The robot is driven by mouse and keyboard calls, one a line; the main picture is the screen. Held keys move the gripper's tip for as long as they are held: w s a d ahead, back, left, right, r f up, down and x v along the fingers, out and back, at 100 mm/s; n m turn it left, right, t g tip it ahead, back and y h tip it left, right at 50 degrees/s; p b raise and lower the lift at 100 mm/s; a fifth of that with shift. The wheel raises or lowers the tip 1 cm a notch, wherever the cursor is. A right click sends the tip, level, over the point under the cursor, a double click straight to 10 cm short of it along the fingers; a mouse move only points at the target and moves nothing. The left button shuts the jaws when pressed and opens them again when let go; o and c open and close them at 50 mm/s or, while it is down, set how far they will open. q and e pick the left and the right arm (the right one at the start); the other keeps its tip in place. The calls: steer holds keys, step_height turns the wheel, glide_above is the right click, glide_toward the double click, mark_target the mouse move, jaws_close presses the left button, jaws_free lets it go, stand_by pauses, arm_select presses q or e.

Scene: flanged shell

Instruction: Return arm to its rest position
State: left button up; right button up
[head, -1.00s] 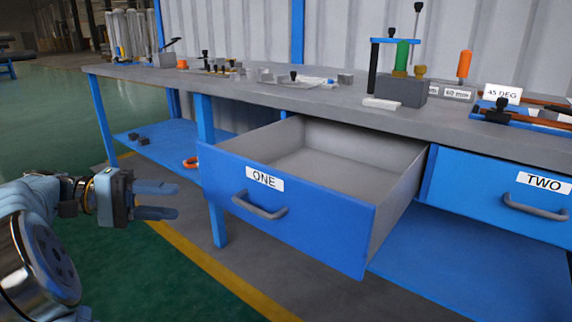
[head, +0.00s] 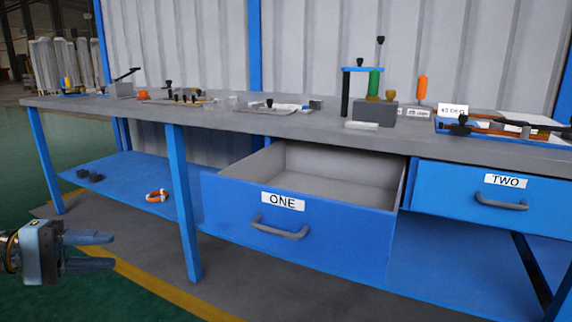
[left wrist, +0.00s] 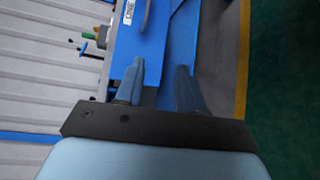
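My left gripper (head: 92,252) is at the lower left of the head view, its two fingers apart with nothing between them. It is in free air, left of and apart from the open drawer labelled ONE (head: 340,245). In the left wrist view the gripper (left wrist: 160,82) also shows two separated, empty fingers, with the blue drawer front (left wrist: 140,55) beyond them. The drawer stands pulled out and its visible inside is empty. My right gripper is in neither view.
The grey workbench (head: 215,118) carries tools, blocks and a green-handled piece. Drawer TWO (head: 470,200) is shut. A blue lower shelf (head: 120,175) holds an orange ring (head: 157,196) and small dark parts. The floor (head: 60,300) at the lower left is clear.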

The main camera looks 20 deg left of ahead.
arm_select(q)
steer(key=w+d+f+n+g+y+p, duration=0.1)
steer(key=w+d+f+g, duration=0.2)
steer(key=f, duration=0.6)
steer(key=w+d+f+g+y+p, duration=0.1)
steer(key=w+d+f+g+p, duration=0.15)
steer(key=w+f, duration=0.45)
steer(key=w+d+f+n+g+y, duration=0.15)
steer(key=d+f, duration=0.25)
steer(key=f, duration=0.7)
steer(key=s+d+f+m+g+y+p, duration=0.35)
steer(key=d+f+m, duration=0.25)
steer(key=d+f, duration=0.8)
steer(key=s+d+f+m+p, duration=0.1)
steer(key=s+d+f+m, duration=0.1)
steer(key=d, duration=0.3)
steer(key=s+d+f+m+y+p, duration=0.1)
steer(key=s+d+f+m, duration=0.1)
steer(key=d, duration=0.4)
steer(key=shift+f+m+t, duration=0.35)
steer(key=shift+f+t, duration=0.05)
steer(key=shift+t, duration=0.05)
steer(key=shift+w, duration=0.1)
